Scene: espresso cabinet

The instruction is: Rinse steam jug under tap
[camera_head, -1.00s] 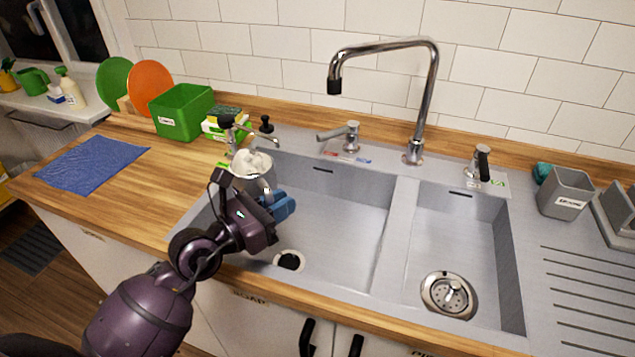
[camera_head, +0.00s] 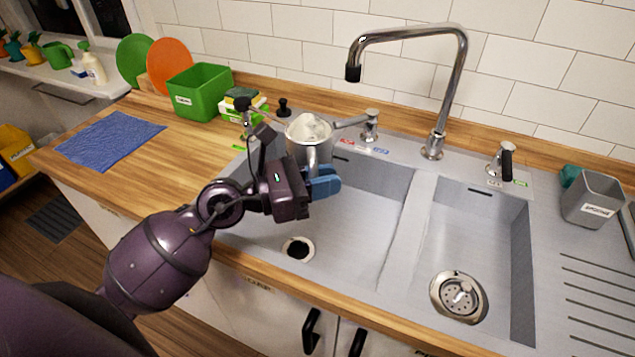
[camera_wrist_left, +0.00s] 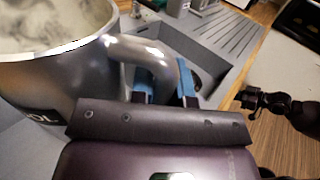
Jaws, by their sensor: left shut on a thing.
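The steam jug (camera_head: 308,145) is a metal jug with white froth inside, upright over the back left of the large left basin. My left gripper (camera_head: 322,183) has blue fingertips and is shut on the jug's handle. In the left wrist view the jug (camera_wrist_left: 60,75) fills the upper left, and its handle runs between the blue fingers of my left gripper (camera_wrist_left: 167,90). The tall chrome tap (camera_head: 440,90) stands behind the divider, its spout end (camera_head: 353,73) up and to the right of the jug. No water shows.
A mixer lever (camera_head: 369,125) stands close right of the jug. The small right basin (camera_head: 465,235) is empty. A grey holder (camera_head: 592,200) stands at the right.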

